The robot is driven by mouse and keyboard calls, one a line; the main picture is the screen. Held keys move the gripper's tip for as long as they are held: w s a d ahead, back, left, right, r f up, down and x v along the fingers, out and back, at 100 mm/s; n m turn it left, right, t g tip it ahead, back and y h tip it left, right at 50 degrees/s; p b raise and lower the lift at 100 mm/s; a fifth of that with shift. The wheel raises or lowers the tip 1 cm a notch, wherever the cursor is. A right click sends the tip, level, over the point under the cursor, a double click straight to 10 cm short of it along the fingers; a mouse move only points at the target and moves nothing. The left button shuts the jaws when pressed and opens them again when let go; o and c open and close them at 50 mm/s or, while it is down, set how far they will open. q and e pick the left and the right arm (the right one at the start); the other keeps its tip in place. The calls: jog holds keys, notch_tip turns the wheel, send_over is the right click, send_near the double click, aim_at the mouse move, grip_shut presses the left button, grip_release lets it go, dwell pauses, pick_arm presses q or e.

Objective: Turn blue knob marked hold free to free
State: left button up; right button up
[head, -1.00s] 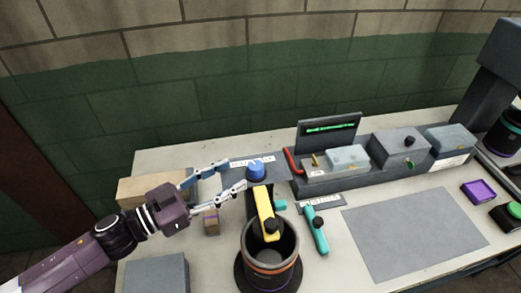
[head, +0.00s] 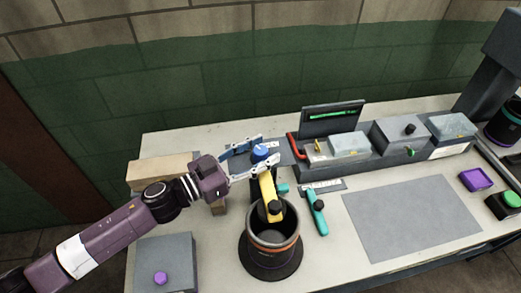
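The blue knob (head: 260,152) sits on a dark plate (head: 284,150) at the back, just behind the yellow bar and the round pot. My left gripper (head: 268,149) reaches in from the left with its two fingers apart, one on the far side and one on the near side of the knob. Its fingertips are level with the knob; whether they touch it I cannot tell. The label beside the knob is partly hidden and too small to read. My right gripper is not in view.
A teal handle (head: 317,212) lies to the right. The grey mat (head: 410,217) is clear.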

pick_arm(q)
jog(key=c, duration=1)
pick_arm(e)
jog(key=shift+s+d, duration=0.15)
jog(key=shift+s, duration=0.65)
